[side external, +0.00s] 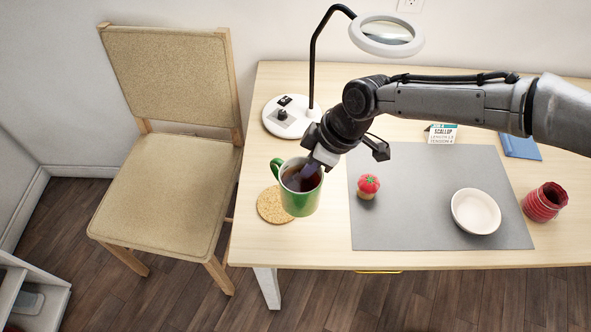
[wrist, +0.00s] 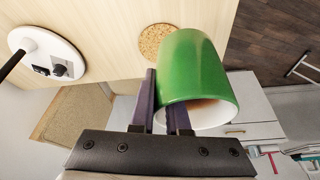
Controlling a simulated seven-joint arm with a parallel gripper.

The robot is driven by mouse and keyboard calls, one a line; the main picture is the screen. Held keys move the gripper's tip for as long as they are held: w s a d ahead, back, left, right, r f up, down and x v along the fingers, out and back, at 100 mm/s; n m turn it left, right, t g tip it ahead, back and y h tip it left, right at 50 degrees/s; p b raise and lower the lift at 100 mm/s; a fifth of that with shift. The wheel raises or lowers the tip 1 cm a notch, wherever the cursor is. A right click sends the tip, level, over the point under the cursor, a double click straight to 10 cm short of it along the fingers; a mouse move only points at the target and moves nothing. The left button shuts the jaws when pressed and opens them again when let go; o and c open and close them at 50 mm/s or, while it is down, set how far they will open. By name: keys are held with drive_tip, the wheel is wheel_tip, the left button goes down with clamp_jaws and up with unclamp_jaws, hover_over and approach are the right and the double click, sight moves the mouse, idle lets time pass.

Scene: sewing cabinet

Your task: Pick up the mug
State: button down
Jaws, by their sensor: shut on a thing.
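The green mug (side external: 300,201) has a white inside and dark contents, and its handle points left in the side view. It appears raised above the table, next to a round cork coaster (side external: 274,205). My gripper (side external: 314,169) is at the mug's right rear rim. In the wrist view my gripper (wrist: 164,100) is shut on the wall of the mug (wrist: 193,66), with one finger inside the opening and one outside. The handle is hidden in the wrist view.
A magnifier lamp (side external: 312,68) stands behind the mug. A grey mat (side external: 420,215) to the right carries a tomato pincushion (side external: 368,185) and a white bowl (side external: 475,211). A red ribbed cup (side external: 544,202) is far right. A chair (side external: 165,195) stands left of the table.

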drive_tip(key=s+d+r, duration=0.4)
drive_tip(key=s+d, duration=0.1)
drive_tip(key=d, duration=0.2)
drive_tip(key=shift+s+r, duration=0.3)
drive_tip(key=shift+s, duration=0.1)
drive_tip(key=shift+d, duration=0.1)
idle(0.5)
